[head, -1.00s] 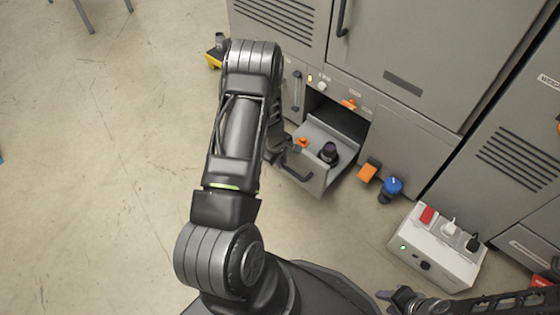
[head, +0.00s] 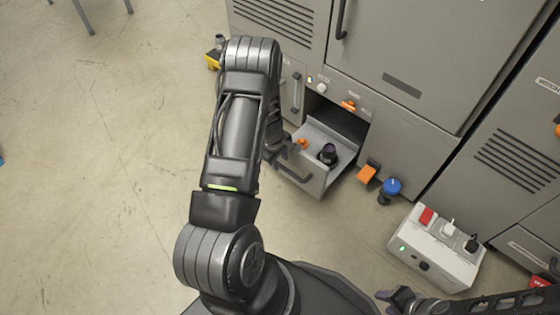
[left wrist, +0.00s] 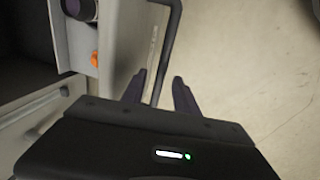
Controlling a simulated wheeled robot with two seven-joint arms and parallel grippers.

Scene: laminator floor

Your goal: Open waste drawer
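The grey waste drawer (head: 312,184) stands pulled out from the low cabinet in the head view, with its inside showing. A dark round object (head: 328,154) and a small orange piece (head: 302,143) are in it. They also show at the upper left of the left wrist view. The dark bar handle (left wrist: 169,45) is on the drawer front. My left gripper (left wrist: 158,92) is open, its fingers on either side of the handle bar with gaps visible. In the head view my arm mostly hides this gripper. My right gripper (head: 396,297) is at the bottom edge, its fingers unclear.
An orange block (head: 367,172) and a blue-topped object (head: 390,188) are right of the drawer. A white box with plugs (head: 436,250) stands on the floor further right. A yellow item (head: 212,60) is by the cabinet's left.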

